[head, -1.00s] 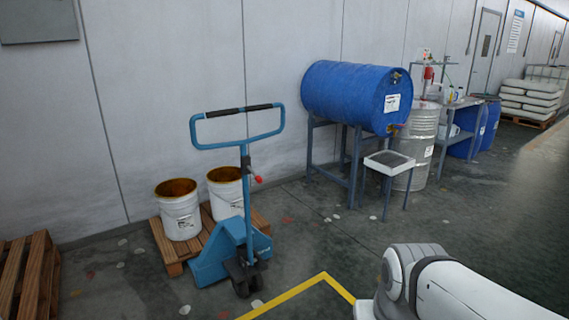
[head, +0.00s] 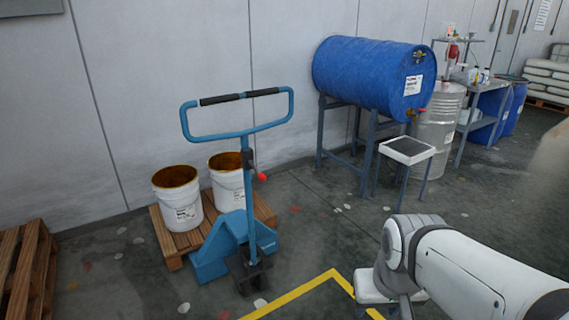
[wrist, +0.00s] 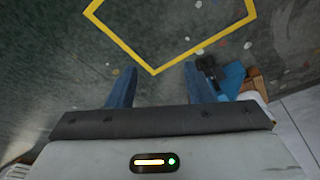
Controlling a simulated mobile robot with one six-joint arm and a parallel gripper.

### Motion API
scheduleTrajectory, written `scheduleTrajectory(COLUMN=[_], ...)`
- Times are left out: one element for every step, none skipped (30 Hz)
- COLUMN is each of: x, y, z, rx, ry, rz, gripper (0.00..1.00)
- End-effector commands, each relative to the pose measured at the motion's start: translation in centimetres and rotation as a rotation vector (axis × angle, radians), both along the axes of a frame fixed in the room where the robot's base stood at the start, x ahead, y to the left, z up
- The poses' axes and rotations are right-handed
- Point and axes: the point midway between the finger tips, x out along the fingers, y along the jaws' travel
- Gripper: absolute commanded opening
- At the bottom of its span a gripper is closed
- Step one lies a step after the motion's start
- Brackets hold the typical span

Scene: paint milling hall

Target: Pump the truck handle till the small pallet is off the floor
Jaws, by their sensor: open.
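The blue pallet truck (head: 225,245) stands left of centre in the head view. Its looped handle (head: 238,133) with black grips stands upright, and a red knob (head: 262,177) sits on the shaft. The small wooden pallet (head: 166,245) is behind the truck and looks low on the floor; the forks are hidden. Two white buckets (head: 178,208) stand on it. My gripper (wrist: 158,72) is open and empty in the wrist view, over bare floor, apart from the handle. Part of the truck (wrist: 232,77) shows right of its fingers. The head view does not show the fingers.
A blue drum (head: 365,75) lies on a metal stand, with a small tray stand (head: 407,150) in front. A steel drum (head: 440,118) is behind. Another pallet (head: 30,270) is at the left edge. A yellow floor line (head: 295,295) borders open floor before the truck.

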Motion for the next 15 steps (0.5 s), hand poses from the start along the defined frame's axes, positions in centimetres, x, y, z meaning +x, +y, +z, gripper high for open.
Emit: scheduleTrajectory(x=[1.1,1.9,3.3,4.6,6.0,8.0,9.6,11.2,13.2,14.8,16.2,18.0,19.3,20.6,22.2], y=[0.3,0.4,0.3,0.3,0.3,0.3,0.4,0.6,0.9,1.2,1.6,2.3,3.0,3.6,4.4], z=[0.0,0.1,0.1,0.2,0.2,0.4,0.5,0.7,0.9,1.1,1.4,1.7,1.9,2.1,2.5], rx=[-0.016,-0.031,-0.054,-0.077,-0.102,-0.141,-0.174,-0.207,-0.253,-0.288,-0.324,-0.370,-0.401,-0.435,-0.490], ry=[-0.025,-0.049,-0.087,-0.122,-0.161,-0.217,-0.262,-0.309,-0.372,-0.420,-0.468,-0.532,-0.580,-0.630,-0.696], rz=[0.040,0.072,0.121,0.167,0.217,0.291,0.352,0.416,0.502,0.567,0.632,0.717,0.779,0.838,0.913], gripper=[0.46,0.46,0.46,0.46,0.46,0.46,0.46,0.46,0.46,0.46,0.46,0.46,0.46,0.46,0.46])
